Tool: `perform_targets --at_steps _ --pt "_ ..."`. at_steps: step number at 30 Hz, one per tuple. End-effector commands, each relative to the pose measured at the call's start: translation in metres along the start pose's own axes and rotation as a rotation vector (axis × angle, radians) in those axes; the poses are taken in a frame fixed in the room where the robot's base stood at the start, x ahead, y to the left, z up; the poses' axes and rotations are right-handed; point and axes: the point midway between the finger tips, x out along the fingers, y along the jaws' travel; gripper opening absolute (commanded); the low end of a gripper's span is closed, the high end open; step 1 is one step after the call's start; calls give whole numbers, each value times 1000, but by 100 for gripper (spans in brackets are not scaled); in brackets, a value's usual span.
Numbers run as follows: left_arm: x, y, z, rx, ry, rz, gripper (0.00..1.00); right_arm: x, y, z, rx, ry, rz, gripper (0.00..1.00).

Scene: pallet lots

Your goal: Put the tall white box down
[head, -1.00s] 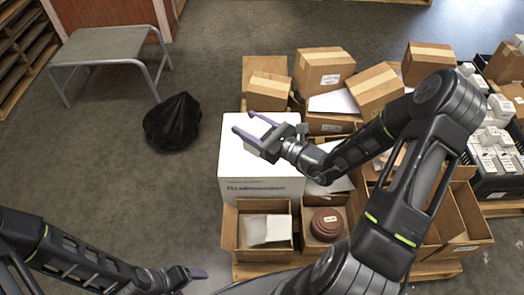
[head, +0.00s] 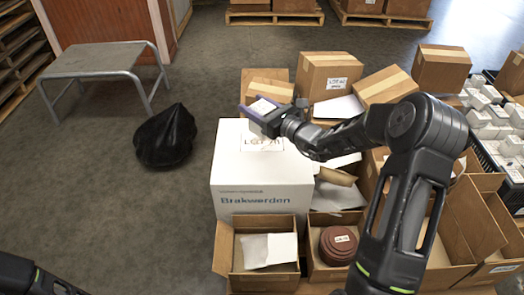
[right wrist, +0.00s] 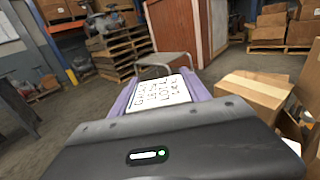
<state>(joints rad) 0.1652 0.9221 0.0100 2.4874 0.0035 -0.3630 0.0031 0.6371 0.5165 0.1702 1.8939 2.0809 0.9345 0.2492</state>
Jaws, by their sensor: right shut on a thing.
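My right gripper (head: 257,104) is shut on the tall white box (head: 263,106), of which mainly a small pale face shows between the purple fingers. In the right wrist view the tall white box (right wrist: 160,93) has dark handwriting on the face towards the camera. The gripper holds it over the back edge of a large white carton (head: 262,180). Its lower part is hidden in both views, so I cannot tell whether it touches anything. My left gripper is out of view.
Open brown cartons (head: 257,285) stand in front of the large carton, one holding a dark red round thing (head: 338,244). Closed cartons (head: 328,76) stand behind. A black bag (head: 166,137) and a grey metal table (head: 95,62) are on the left. Floor is clear between.

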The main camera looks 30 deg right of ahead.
Motion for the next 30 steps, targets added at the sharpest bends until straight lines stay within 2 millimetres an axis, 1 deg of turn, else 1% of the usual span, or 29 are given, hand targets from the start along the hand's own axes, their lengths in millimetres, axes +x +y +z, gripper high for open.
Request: perform_targets --at_steps 2,5,8,12,15,18,26,28,30 --pt "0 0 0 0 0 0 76 0 0 1 -1 -3 1 0" --pt "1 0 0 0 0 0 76 0 0 -3 0 -2 1 0" --pt "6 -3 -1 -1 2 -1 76 0 1 -16 2 -1 2 0" --pt "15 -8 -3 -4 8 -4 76 0 1 -43 2 -1 1 0" --pt "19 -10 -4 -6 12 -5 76 0 1 -57 2 -2 1 0" --pt "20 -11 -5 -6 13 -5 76 0 0 -62 -1 -3 1 0" --pt "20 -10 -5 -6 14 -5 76 0 0 -62 -1 -3 1 0" --pt "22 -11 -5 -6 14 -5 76 0 0 -66 0 -3 1 0" --pt "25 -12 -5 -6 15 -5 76 0 0 -74 1 -1 1 0"
